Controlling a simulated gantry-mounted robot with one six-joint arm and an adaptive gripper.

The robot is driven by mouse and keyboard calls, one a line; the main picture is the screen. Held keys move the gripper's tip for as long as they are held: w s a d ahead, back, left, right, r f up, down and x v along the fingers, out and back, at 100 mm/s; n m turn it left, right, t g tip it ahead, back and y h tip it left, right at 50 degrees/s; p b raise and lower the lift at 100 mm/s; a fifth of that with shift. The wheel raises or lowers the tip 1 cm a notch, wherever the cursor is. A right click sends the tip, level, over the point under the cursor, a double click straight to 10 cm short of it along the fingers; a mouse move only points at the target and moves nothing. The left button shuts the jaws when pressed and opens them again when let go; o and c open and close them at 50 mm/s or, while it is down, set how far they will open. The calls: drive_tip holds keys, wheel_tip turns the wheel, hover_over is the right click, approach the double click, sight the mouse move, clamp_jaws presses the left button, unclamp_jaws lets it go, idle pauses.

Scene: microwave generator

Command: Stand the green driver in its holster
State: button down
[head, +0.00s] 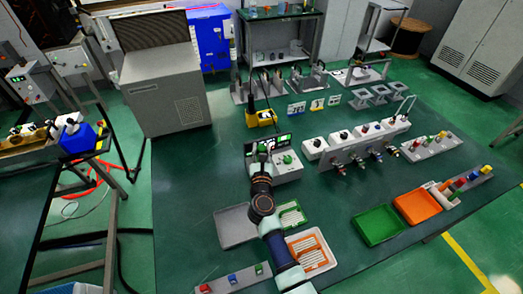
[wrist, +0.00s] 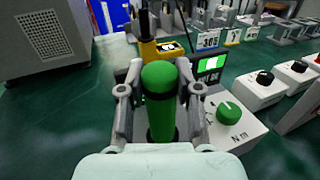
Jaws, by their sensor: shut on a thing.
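My gripper (wrist: 155,105) is shut on the green driver (wrist: 158,78), whose rounded bright green top and dark green body stand roughly upright between the fingers in the wrist view. The driver's lower end is hidden by the gripper. In the head view my gripper (head: 262,158) is beside a white unit (head: 288,167) with a lit green display and a green knob; the driver is too small to make out there. A low grey block (head: 235,278) with red, blue and green pieces lies at the table's front. I cannot tell which fixture is the driver's holster.
A yellow device (head: 261,118) stands behind my gripper. White knob boxes (head: 340,137) are to the right. Grey, green and orange trays (head: 380,225) lie toward the front. Coloured-handled tools stand in a grey rack (head: 470,182) at the right.

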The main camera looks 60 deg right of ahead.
drive_tip(key=c, duration=0.7)
unclamp_jaws()
drive_tip(key=shift+f, duration=0.1)
drive_tip(key=shift+a, duration=0.15)
drive_tip(key=v, duration=1.1)
drive_tip(key=shift+s+a, duration=0.25)
drive_tip(key=shift+s, duration=0.05)
